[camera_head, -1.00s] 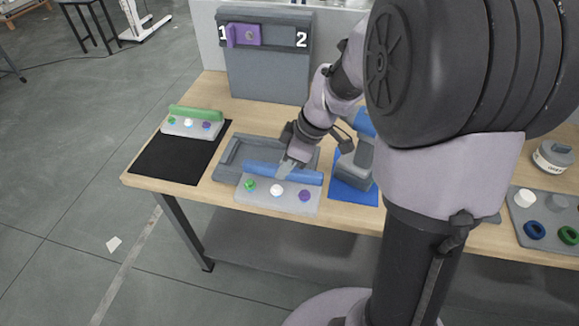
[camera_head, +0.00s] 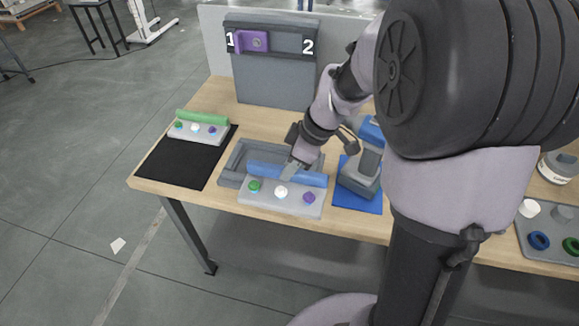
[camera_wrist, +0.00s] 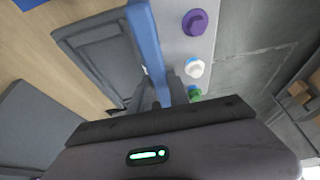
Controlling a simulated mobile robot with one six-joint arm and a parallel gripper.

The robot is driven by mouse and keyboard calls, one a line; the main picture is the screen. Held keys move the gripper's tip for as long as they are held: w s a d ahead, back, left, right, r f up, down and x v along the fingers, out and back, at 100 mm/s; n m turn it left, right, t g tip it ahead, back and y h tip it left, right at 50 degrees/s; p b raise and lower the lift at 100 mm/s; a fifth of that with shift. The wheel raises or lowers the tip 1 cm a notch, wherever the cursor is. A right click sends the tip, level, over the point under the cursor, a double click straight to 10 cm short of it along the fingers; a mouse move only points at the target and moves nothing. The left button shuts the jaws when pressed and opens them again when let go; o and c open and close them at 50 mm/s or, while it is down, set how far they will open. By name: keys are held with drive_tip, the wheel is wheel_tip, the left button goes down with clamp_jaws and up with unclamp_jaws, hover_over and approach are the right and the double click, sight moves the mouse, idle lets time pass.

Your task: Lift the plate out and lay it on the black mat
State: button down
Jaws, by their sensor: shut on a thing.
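A light grey plate (camera_head: 265,201) with a blue bar handle (camera_head: 262,170) and green, white and purple knobs is in front of a dark grey recessed tray (camera_head: 230,177), partly covering it. My gripper (camera_head: 291,172) is shut on the blue bar near its middle; in the wrist view the fingers (camera_wrist: 158,92) straddle the bar (camera_wrist: 146,40). The plate's knob side shows beside it (camera_wrist: 192,48). Whether the plate's underside touches anything is hidden. The black mat (camera_head: 180,165) lies on the left of the table. A similar plate with a green bar (camera_head: 200,118) stands at its back edge.
A blue mat with a grey-and-blue object (camera_head: 360,170) is close to the plate's right. An upright panel (camera_head: 275,80) with a purple slider (camera_head: 252,41) between 1 and 2 stands behind the tray. The front of the black mat is clear. The table's front edge is near.

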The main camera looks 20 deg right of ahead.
drive_tip(key=shift+r+p, duration=1.55)
drive_tip(key=shift+r, duration=1.05)
